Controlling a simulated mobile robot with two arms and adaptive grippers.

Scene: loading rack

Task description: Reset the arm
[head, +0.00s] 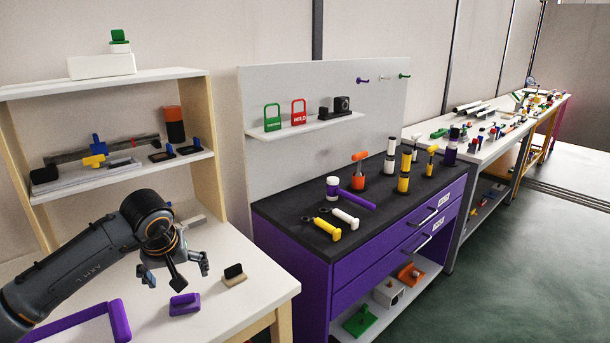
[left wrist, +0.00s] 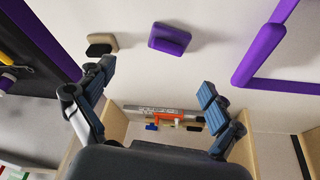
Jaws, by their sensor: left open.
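My left arm comes in from the left in the head view. Its gripper (head: 175,270) hangs over the white table (head: 235,305), near a small purple block (head: 185,304). In the left wrist view the two fingers of the gripper (left wrist: 156,86) stand wide apart with nothing between them. The purple block (left wrist: 170,38) lies beyond the fingertips. A beige block with a black top (head: 234,275) lies to its right in the head view. My right gripper is not in view.
A purple frame (head: 120,320) lies at the table's front left. A wooden shelf (head: 110,84) with tools stands behind the arm. To the right, a purple cabinet (head: 310,270) carries screwdriver-like tools and canisters on its black top. Bare tabletop surrounds the small blocks.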

